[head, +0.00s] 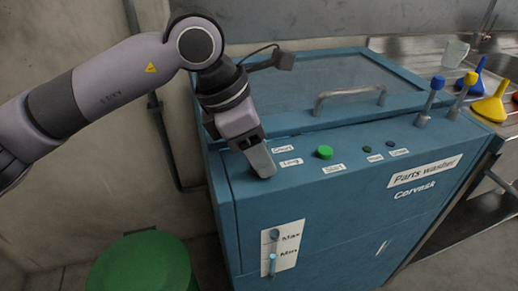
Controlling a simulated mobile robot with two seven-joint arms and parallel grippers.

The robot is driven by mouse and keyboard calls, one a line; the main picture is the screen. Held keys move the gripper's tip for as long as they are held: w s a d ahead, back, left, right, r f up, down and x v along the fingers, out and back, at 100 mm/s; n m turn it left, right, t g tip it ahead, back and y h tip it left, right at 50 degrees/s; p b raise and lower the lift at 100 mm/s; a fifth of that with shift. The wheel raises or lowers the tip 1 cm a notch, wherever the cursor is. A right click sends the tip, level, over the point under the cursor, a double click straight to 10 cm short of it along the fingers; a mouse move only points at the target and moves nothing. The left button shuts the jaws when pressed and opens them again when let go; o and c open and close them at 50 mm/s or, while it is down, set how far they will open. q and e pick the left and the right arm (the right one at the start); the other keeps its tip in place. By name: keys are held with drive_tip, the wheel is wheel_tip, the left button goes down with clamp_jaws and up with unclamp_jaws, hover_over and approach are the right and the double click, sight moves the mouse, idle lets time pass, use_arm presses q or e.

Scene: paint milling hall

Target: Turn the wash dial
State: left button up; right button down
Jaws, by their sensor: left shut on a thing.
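The blue parts washer (335,230) stands in the middle of the head view. My left gripper (262,167) reaches down from above onto the left end of its control panel. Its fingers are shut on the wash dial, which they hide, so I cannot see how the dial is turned. The "Short" label (282,149) and the "Long" label (291,162) show just right of the fingers. My right gripper is not in view.
A green start button (324,152) and two small dark round parts sit farther right on the panel. The lid handle (349,95) stands up behind. Blue (474,76) and yellow (490,104) funnels lie at the right. A green bin (141,265) stands at lower left.

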use_arm(q)
drive_tip(key=m+g, duration=0.1)
drive_tip(key=m, duration=0.3)
drive_tip(key=shift+w+g, duration=0.1)
drive_tip(key=shift+g, duration=0.3)
drive_tip(key=m, duration=0.2)
drive_tip(key=m+g, duration=0.1)
drive_tip(key=m, duration=0.1)
drive_tip(key=shift+w+r+m+g, duration=0.1)
drive_tip(key=shift+w+m+g, duration=0.05)
drive_tip(key=shift+m+g, duration=0.2)
drive_tip(key=m, duration=0.2)
drive_tip(key=m+g+y+p, duration=0.1)
drive_tip(key=m, duration=0.1)
drive_tip(key=shift+d+m+y, duration=0.15)
drive_tip(key=shift+m+y, duration=0.1)
drive_tip(key=shift+y, duration=0.05)
drive_tip(key=shift+w+m+g+y+p, duration=0.1)
drive_tip(key=shift+m+g+y+p, duration=0.35)
drive_tip(key=shift+m, duration=1.25)
drive_tip(key=shift+y, duration=0.35)
drive_tip(key=o, duration=1.1)
drive_tip(key=shift+c, duration=0.2)
drive_tip(key=v, duration=0.7)
drive_tip(key=shift+p, duration=0.4)
